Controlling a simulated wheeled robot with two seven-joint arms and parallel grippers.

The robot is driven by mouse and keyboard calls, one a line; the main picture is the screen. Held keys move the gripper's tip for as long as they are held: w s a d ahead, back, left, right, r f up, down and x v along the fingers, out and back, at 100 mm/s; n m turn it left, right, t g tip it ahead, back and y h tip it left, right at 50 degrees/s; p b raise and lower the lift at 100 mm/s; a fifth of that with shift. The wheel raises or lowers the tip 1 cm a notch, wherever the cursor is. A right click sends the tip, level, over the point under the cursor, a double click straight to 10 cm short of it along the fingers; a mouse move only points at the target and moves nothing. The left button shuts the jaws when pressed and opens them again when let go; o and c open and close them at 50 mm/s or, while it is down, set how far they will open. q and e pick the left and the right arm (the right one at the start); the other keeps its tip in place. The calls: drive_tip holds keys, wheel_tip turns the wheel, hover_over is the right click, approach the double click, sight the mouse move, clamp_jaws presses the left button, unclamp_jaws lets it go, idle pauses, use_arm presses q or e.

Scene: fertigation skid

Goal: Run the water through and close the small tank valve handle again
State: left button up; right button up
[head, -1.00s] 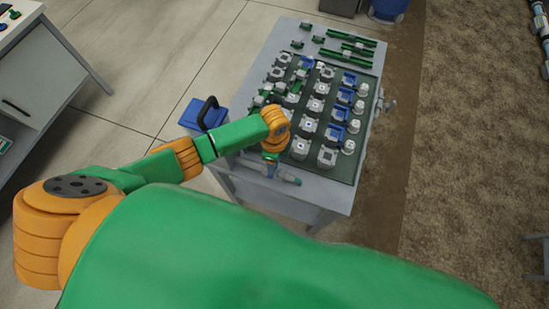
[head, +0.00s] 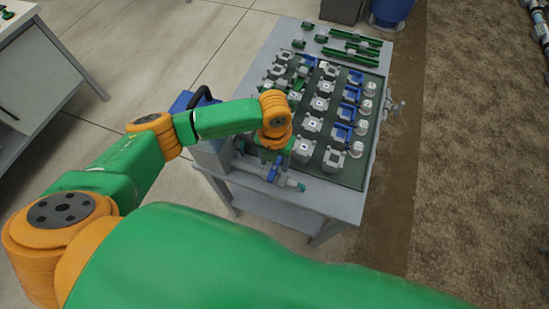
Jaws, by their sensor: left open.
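A small valve with a blue handle (head: 273,172) sits on a short grey pipe (head: 290,182) along the near left end of the grey table. I cannot tell whether the handle lies along the pipe or across it. My left gripper (head: 270,160) points down just above the handle, and its jaws are open. The orange wrist above it hides part of the gripper, and I cannot tell whether the fingers touch the handle. A grey tank-like body (head: 212,158) stands at the pipe's left end, partly hidden by my arm. My right gripper is out of view.
The table's dark green tray (head: 350,178) holds several grey, blue and white fittings close to my wrist. Green pipe pieces (head: 350,50) lie at the far end. A blue box (head: 182,102) with a black handle is behind my forearm.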

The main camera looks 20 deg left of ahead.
sight(275, 167)
use_arm(q)
drive_tip(key=shift+f, duration=0.1)
wheel_tip(275, 167, down, 5)
drive_tip(key=b, duration=0.3)
drive_tip(key=shift+w+r, duration=0.1)
drive_tip(key=shift+r, duration=0.15)
clamp_jaws()
idle(1.3)
